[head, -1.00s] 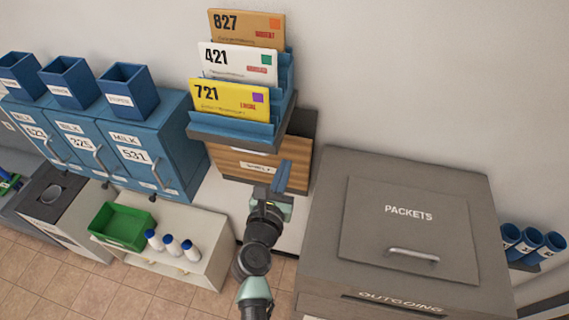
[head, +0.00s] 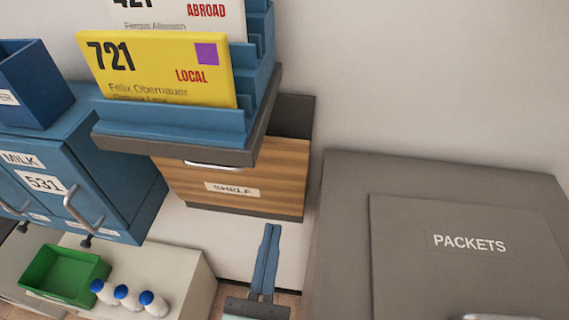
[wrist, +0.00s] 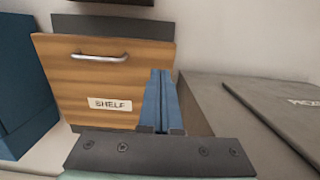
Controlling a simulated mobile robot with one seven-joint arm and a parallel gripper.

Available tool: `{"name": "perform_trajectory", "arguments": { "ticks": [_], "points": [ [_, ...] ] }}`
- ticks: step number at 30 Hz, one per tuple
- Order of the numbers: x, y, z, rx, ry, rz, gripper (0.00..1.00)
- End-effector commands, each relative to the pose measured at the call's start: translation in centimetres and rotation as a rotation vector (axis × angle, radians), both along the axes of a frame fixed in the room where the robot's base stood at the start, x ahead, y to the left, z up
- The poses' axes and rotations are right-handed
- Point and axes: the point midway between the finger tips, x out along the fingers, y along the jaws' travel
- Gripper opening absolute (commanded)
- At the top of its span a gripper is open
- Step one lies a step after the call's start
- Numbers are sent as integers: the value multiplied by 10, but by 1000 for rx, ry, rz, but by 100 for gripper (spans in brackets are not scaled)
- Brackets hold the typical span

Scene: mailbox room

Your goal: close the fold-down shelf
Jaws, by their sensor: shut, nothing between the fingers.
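The fold-down shelf (head: 280,180) is a wood-grain panel with a silver handle near its top edge and a "SHELF" label. It stands nearly upright against a dark frame (head: 305,125), which shows above and to the right of it. The same shelf panel (wrist: 75,85) fills the left of the wrist view, with dark frame showing above its top edge. My gripper (head: 270,232) has its blue fingers pressed together and empty, just below the panel's lower right in the head view. In the wrist view the fingers (wrist: 159,80) overlap the panel's right edge; contact cannot be told.
A blue letter rack (head: 170,120) on a dark ledge overhangs the shelf. A grey packets box (head: 410,175) stands close on the right. Blue milk lockers (head: 110,190) are on the left. A green tray (head: 65,275) and white bottles (head: 128,297) sit lower left.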

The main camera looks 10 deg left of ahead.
Motion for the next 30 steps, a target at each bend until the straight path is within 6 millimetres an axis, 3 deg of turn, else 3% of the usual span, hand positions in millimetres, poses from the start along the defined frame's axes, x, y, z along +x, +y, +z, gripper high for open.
{"name": "perform_trajectory", "arguments": {
  "ticks": [4, 8, 24, 30],
  "points": [
    [3, 0, 3, 0, -5, 1, 0],
    [18, 0, 9, 0, -6, 2, 0],
    [110, -3, 20, 0, -5, 2, 0],
    [131, -4, 21, 0, -4, 1, 0]
  ]
}}
